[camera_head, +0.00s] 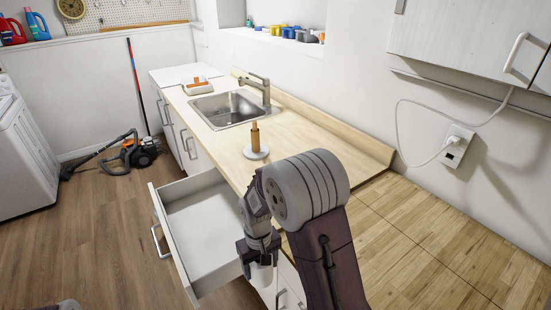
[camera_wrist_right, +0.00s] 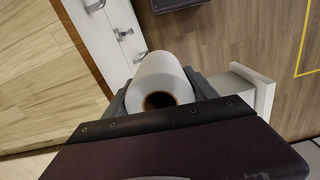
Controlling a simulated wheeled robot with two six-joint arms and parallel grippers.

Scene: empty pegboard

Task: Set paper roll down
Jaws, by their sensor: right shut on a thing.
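The white paper roll (camera_wrist_right: 152,68) is between the fingers of my right gripper (camera_wrist_right: 160,92) in the right wrist view, with the dark hole of its core facing the camera. In the head view my right gripper (camera_head: 259,246) points down in front of the counter, beside the open drawer. A small part of the paper roll (camera_head: 262,273) shows below the fingers, and the rest is hidden. A paper roll holder (camera_head: 255,136), a wooden post on a round white base, stands upright on the counter, apart from the roll. My left gripper is not seen.
The pale wooden counter (camera_head: 310,144) has clear room right of the holder. The sink (camera_head: 228,108) with its faucet lies behind it. An empty drawer (camera_head: 203,214) stands open left of my right arm. A vacuum cleaner (camera_head: 138,152) is on the floor.

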